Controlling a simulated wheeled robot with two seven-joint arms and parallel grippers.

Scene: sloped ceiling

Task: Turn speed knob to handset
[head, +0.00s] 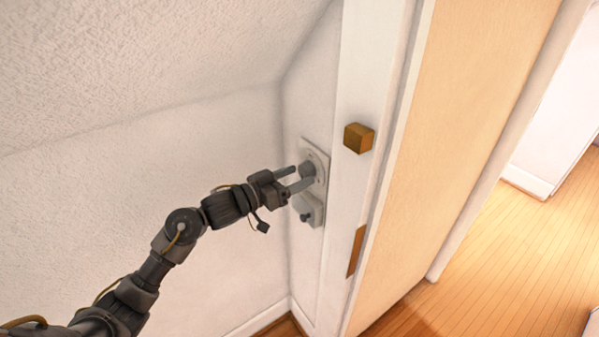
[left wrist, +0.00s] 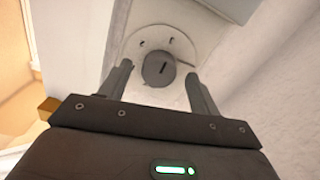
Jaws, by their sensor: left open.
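The speed knob (left wrist: 159,70) is a grey round knob with a dark pointer mark, on a pale dial plate (left wrist: 185,45) in the left wrist view. In the head view the knob (head: 307,170) sits on a white wall panel (head: 318,158) and is partly covered by my gripper. My left gripper (head: 289,177) is open, its fingers pointing at the panel. In the left wrist view its fingertips (left wrist: 160,75) stand on either side of the knob, with gaps visible. Whether a finger touches it I cannot tell. My right gripper is not in view.
A smaller grey box with a dark knob (head: 306,215) is mounted just below the dial. A wooden block (head: 358,138) sticks out from the white door frame to the right. A sloped ceiling (head: 150,60) hangs over the left. Open wooden floor (head: 500,260) lies at right.

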